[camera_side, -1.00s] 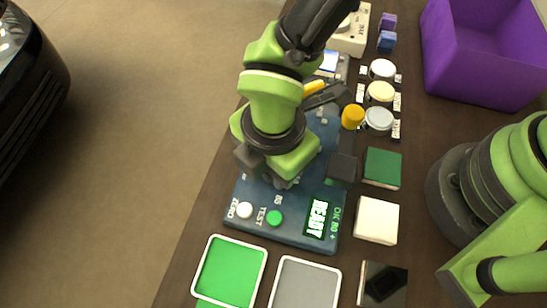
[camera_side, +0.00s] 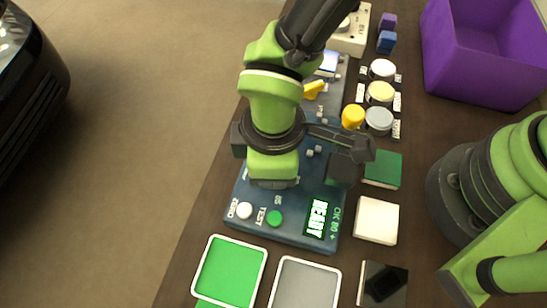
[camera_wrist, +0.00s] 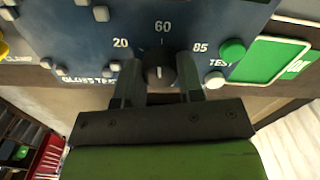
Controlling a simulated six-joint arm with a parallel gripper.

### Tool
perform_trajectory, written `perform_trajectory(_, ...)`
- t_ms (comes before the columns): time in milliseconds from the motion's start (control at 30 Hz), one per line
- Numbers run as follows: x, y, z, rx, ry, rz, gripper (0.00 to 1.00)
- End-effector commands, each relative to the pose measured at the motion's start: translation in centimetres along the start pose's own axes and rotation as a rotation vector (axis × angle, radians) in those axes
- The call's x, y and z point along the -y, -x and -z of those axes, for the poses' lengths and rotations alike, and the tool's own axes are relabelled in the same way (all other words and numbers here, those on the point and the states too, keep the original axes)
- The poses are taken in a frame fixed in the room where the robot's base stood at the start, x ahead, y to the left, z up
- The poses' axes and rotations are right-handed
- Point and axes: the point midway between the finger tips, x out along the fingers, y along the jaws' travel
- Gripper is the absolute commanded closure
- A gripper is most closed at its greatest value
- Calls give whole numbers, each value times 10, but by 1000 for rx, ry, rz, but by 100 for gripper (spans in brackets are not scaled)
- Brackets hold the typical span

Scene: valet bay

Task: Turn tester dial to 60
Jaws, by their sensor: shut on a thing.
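The tester (camera_side: 290,222) is a dark blue panel on the bench with a lit READY display (camera_side: 317,217), a white button (camera_side: 244,210) and a green TEST button (camera_side: 274,218). Its dark dial (camera_wrist: 158,70) shows in the wrist view below the labels 20, 60 and 85, with 60 at the top. My gripper (camera_wrist: 161,76) is shut on the dial, one finger on each side. A short pale mark on the knob appears to face the 60 side, but its exact angle is hard to read. In the side view my wrist hides the dial.
A green tray (camera_side: 229,271) and a grey tray (camera_side: 304,286) lie in front of the tester. Pads, a yellow cap (camera_side: 352,116) and several round jars (camera_side: 380,92) stand to the right. A purple bin (camera_side: 482,60) is at the back right.

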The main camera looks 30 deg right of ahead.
Motion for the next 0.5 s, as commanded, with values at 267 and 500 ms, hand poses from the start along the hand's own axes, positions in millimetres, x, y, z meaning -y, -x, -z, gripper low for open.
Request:
perform_trajectory(267, 0, 1, 0, 0, -103, 0, 89)
perform_trajectory(500, 0, 1, 0, 0, -128, 0, 89)
